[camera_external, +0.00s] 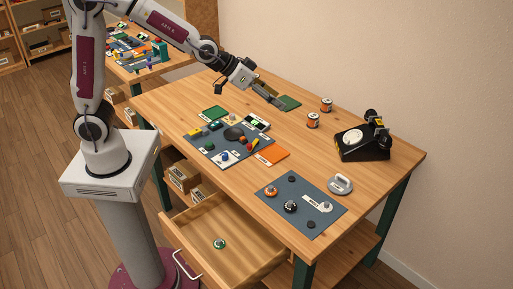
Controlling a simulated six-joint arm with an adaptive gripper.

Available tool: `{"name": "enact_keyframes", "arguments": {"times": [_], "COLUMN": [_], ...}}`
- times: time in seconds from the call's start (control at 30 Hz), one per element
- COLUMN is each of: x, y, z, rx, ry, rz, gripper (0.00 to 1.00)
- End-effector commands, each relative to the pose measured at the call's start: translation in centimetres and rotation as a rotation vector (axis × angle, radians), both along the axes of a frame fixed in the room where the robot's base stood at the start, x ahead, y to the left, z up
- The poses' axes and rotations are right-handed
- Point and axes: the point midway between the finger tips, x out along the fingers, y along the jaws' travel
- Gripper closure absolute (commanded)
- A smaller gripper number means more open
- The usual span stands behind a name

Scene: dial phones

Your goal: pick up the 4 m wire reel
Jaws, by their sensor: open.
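Several small round items could be wire reels, and I cannot read a 4 m marking on any. A green-rimmed one (219,243) lies in the open drawer. An orange one (271,190) and a black one (290,207) sit on the dark mat at the front right. Two upright orange-and-dark cylinders (313,120) stand apart from each other at the back of the table.
A black dial phone (362,150) stands at the back right. A grey handled object (340,185) sits beside the dark mat (265,205). A cluttered mat (200,142) with an orange sheet (272,152) lies mid-table. The drawer (190,225) is pulled out. Bare wood separates the mats and phone.

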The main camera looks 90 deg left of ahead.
Motion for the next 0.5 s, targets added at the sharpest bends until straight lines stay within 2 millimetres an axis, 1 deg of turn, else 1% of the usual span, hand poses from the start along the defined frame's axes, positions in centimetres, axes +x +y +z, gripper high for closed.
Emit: {"name": "enact_keyframes", "arguments": {"times": [0.03, 0.2, 0.5], "x": [0.9, 3.6, 7.4], "y": [0.8, 3.3, 8.0], "z": [-0.7, -2.5, -6.5], "rx": [0.002, 0.016, 0.046], "ry": [-0.006, -0.043, -0.102], "rz": [0.013, 0.058, 0.141], "gripper": [0.45, 0.45, 0.45]}}
